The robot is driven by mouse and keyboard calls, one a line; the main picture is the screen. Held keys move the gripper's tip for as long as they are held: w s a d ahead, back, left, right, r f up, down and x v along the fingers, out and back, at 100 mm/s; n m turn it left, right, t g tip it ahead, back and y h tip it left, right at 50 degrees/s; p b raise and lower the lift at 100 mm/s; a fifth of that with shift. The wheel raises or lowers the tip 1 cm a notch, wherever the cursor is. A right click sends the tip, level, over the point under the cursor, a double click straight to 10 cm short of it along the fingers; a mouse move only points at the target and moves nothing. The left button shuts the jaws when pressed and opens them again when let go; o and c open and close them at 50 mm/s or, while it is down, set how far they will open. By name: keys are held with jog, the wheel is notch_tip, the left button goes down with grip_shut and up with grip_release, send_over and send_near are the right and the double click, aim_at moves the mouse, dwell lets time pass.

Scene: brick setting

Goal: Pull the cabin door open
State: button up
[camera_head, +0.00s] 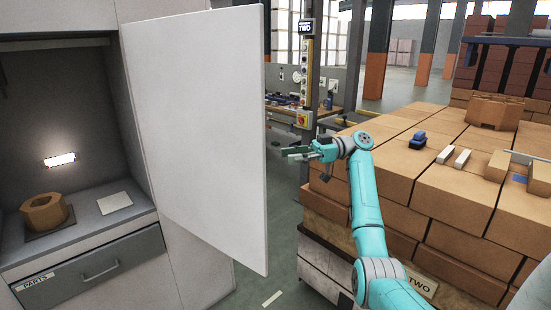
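The white cabin door (200,130) is a tall flat panel at the centre left. It stands swung out from the cabinet, with the lit interior (60,120) exposed to its left. No handle shows on the face I see. My gripper (287,152) is just right of the door's free edge in the picture, at about mid height. Its two fingers point left towards the door and look parted, with nothing between them. I see a narrow gap between the fingertips and the door edge, and no contact.
Inside the cabinet are a brown hollow block (45,212), a white card (114,202) and a drawer labelled PARTS (95,268). A stack of brown bricks (450,200) fills the right, below and beside my arm. Grey floor (285,255) lies between door and stack.

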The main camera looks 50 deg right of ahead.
jog(key=shift+v, duration=1.65)
